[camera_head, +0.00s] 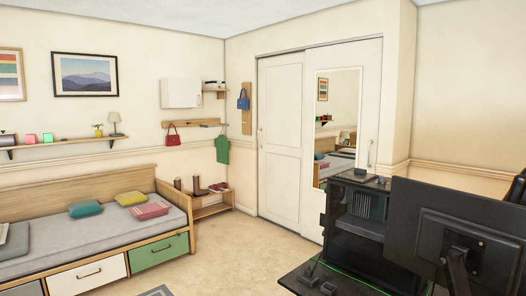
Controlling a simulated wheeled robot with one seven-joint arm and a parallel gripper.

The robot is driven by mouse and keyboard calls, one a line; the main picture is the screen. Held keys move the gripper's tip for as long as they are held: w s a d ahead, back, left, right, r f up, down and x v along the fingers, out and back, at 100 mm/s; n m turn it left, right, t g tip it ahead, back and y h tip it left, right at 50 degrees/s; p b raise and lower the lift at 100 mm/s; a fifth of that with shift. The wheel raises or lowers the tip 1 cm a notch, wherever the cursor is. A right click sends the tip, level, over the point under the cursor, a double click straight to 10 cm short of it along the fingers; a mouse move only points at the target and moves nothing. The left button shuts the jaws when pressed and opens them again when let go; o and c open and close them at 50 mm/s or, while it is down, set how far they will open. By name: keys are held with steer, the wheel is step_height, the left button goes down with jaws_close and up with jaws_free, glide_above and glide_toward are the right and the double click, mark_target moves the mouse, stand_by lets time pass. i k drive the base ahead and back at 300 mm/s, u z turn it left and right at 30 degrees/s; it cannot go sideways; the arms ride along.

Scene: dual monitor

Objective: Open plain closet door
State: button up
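A white closet (319,46) with two sliding doors stands at the back right wall. The plain door (281,138) is the left one, with raised panels and a small dark handle spot near its left edge. The right door (370,120) carries a tall mirror (337,128) and a slim upright handle near its right edge. The right door overlaps in front of the plain one, and both look closed. The lower part of the mirror door is hidden by the computer case. My gripper is not in view.
A desk (300,280) with a black computer case (353,215) and monitors (455,235) fills the lower right, in front of the closet. A bed (90,240) with drawers stands left. A shoe rack (212,207) is beside the plain door. Beige floor (225,255) between is clear.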

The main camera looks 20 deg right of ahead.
mark_target(281, 78)
steer(key=u, duration=0.35)
steer(key=k, duration=0.45)
steer(key=u, duration=0.15)
steer(key=i, duration=1.9)
steer(key=z, duration=1)
steer(key=i, duration=2)
steer(key=z, duration=0.35)
steer(key=i, duration=2.05)
steer(key=u, duration=0.25)
steer(key=i, duration=2.1)
steer(key=u, duration=0.45)
steer(key=i, duration=1.3)
steer(key=u, duration=0.25)
